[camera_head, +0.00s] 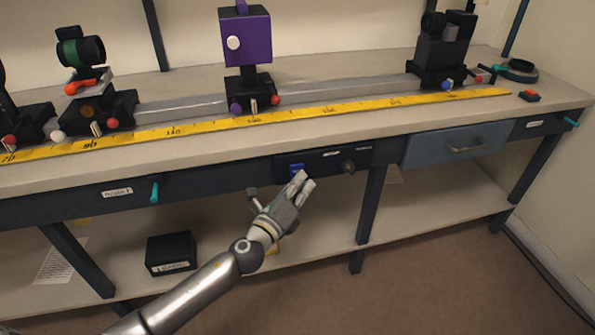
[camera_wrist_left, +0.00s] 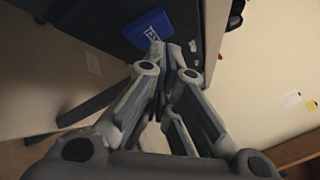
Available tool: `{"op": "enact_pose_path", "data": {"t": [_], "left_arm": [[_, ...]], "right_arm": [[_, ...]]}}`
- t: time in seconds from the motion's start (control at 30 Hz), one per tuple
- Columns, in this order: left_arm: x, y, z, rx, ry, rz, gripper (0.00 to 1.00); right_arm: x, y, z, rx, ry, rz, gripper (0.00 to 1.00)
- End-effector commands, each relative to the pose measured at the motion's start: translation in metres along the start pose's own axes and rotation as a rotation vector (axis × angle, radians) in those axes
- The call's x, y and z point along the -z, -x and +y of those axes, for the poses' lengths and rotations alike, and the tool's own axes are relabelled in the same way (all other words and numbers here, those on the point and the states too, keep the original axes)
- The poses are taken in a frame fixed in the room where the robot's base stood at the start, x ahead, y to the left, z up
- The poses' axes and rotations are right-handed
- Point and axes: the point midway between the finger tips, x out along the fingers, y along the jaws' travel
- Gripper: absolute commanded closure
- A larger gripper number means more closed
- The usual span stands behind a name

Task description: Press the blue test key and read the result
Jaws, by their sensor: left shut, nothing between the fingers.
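The blue test key (camera_head: 296,168) sits on a dark panel (camera_head: 325,160) on the front edge of the bench, left of a dark round knob (camera_head: 347,166). In the left wrist view the key (camera_wrist_left: 148,27) is a blue block with a white mark, just beyond the fingertips. My left gripper (camera_head: 305,182) is shut and empty, its fingertips close below and right of the key. In the left wrist view its fingers (camera_wrist_left: 172,50) point at the key's lower edge. I cannot tell whether they touch it. My right gripper is not in view.
On the bench top (camera_head: 180,167) a grey rail (camera_head: 185,107) carries a purple block (camera_head: 247,38) and other optical mounts, with a yellow ruler (camera_head: 190,128) in front. A blue drawer (camera_head: 430,148) is right of the panel. A black box (camera_head: 170,252) stands on the lower shelf.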

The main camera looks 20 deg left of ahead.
Motion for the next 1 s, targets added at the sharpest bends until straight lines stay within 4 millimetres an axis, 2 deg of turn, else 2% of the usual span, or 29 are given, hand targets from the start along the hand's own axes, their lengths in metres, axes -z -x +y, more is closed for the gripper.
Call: {"op": "enact_pose_path", "data": {"t": [1.0], "left_arm": [[-0.0048, -0.0064, 0.0040, 0.001, 0.000, 0.000, 1.00]], "right_arm": [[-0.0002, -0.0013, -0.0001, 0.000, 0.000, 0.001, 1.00]]}}
